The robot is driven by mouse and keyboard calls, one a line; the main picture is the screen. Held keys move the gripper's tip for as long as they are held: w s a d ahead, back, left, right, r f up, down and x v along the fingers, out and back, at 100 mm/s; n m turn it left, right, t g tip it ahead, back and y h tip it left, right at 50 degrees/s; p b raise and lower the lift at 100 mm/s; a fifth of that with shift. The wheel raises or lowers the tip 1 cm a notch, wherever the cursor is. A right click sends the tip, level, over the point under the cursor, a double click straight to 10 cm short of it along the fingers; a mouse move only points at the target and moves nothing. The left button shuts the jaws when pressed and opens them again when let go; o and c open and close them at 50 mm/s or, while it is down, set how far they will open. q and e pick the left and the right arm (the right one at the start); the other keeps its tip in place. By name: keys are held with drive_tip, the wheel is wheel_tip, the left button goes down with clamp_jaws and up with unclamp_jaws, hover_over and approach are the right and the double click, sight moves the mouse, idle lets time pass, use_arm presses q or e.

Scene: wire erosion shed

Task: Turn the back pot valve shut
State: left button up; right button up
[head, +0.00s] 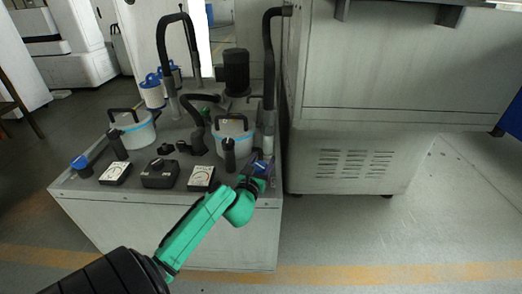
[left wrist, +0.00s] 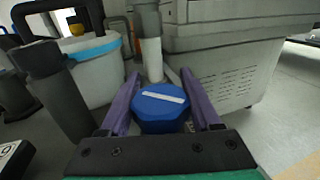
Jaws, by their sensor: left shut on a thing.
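A blue eight-sided valve knob (left wrist: 160,108) with a white line on its top sits between the two purple fingers of my left gripper (left wrist: 159,84) in the left wrist view. The line runs nearly crosswise from finger to finger, slightly tilted. In the head view my left gripper (head: 262,168) is at the right front of the grey cabinet, beside the right-hand pot (head: 233,144), and mostly hides this knob. The gripper is shut on the knob. A second blue valve knob (head: 80,162) is at the cabinet's left edge. My right gripper is not in view.
The cabinet top (head: 185,132) carries a left-hand pot (head: 135,134), dial gauges (head: 115,173), a black box (head: 160,174) and upright black hoses (head: 268,60). A large grey machine (head: 345,150) stands close on the right. The floor in front is clear.

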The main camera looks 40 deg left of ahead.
use_arm(q)
drive_tip(key=h+p, duration=0.1)
drive_tip(key=m+h+p, duration=0.1)
drive_tip(key=p, duration=0.1)
drive_tip(key=shift+d+r+m+t, duration=0.2)
drive_tip(key=shift+d+m+t, duration=0.05)
drive_tip(key=shift+m+t, duration=0.05)
drive_tip(key=shift+d+m+h+p, duration=0.1)
drive_tip(key=shift+m+h+p, duration=0.5)
drive_tip(key=shift+h+p, duration=0.45)
drive_tip(key=shift+d+f+m+h+p, duration=0.15)
drive_tip(key=shift+m+h+p, duration=0.25)
drive_tip(key=shift+h, duration=0.45)
drive_tip(key=shift+d+f+m+h, duration=0.1)
drive_tip(key=shift+m+h, duration=0.4)
drive_tip(key=shift+h, duration=0.1)
drive_tip(key=m+h, duration=0.2)
drive_tip(key=h, duration=0.1)
drive_tip(key=shift+d+f+b, duration=0.1)
drive_tip(key=shift+d+b, duration=0.2)
drive_tip(key=shift+d+m+h, duration=0.2)
drive_tip(key=shift+m+h, duration=0.4)
drive_tip(key=shift+h, duration=0.4)
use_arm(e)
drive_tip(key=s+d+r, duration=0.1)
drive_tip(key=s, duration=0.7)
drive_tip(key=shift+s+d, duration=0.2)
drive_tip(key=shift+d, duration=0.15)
